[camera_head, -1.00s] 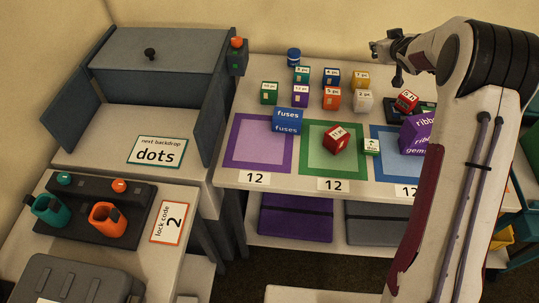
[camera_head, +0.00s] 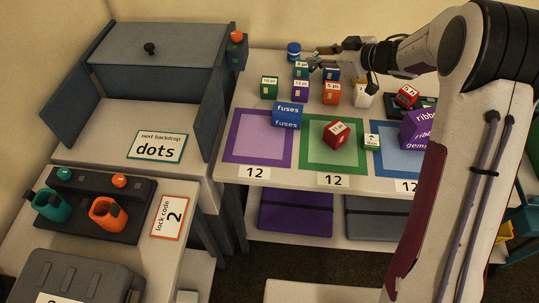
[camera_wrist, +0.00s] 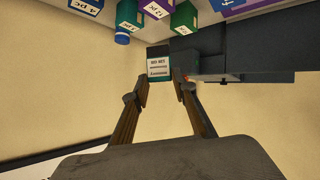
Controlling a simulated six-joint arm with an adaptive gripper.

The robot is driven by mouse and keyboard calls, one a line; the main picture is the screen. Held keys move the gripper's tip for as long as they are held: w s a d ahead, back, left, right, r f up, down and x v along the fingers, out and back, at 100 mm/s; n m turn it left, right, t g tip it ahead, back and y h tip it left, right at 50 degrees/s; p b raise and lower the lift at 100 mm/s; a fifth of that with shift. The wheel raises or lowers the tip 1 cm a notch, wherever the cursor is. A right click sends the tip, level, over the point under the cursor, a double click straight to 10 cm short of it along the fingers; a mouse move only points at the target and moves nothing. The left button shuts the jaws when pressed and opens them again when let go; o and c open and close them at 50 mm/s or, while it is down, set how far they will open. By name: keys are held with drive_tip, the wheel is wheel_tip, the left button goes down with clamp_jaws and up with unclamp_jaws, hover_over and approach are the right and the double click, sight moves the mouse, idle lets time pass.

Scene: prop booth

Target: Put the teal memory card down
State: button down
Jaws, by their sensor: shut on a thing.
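My gripper (camera_wrist: 161,80) is shut on the teal memory card (camera_wrist: 158,67), which has a white printed label, in the wrist view. The card sits at the fingertips with its label facing the camera. In the head view my gripper (camera_head: 316,59) is over the back of the table, close to the blue-capped jar and the back row of small boxes. The card is too small to make out there.
Several small labelled boxes, such as the orange one (camera_head: 331,93), stand near my gripper. The blue jar (camera_head: 294,52) is behind them. Purple (camera_head: 233,152), green (camera_head: 314,168) and blue (camera_head: 387,167) mats lie in front. A grey cabinet (camera_head: 157,48) stands left.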

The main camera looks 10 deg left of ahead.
drive_tip(key=s+a+f+n+g+y, duration=0.1)
drive_tip(key=s+a+n+g, duration=0.1)
drive_tip(key=s, duration=0.5)
drive_tip(key=s+a+f+n+g+y, duration=0.1)
drive_tip(key=s+a+f+g, duration=0.1)
drive_tip(key=s+a, duration=0.2)
drive_tip(key=s+a+f+n+g+y, duration=0.1)
drive_tip(key=s+a+n+g, duration=0.1)
drive_tip(key=s, duration=0.7)
drive_tip(key=shift+s+a+f+n, duration=0.3)
drive_tip(key=shift+s+a+f, duration=0.1)
drive_tip(key=shift+a, duration=0.45)
drive_tip(key=shift+f, duration=0.1)
wheel_tip(320, 180, down, 6)
drive_tip(key=shift+f, duration=0.1)
drive_tip(key=shift+f, duration=1.85)
drive_tip(key=c, duration=1.6)
unclamp_jaws()
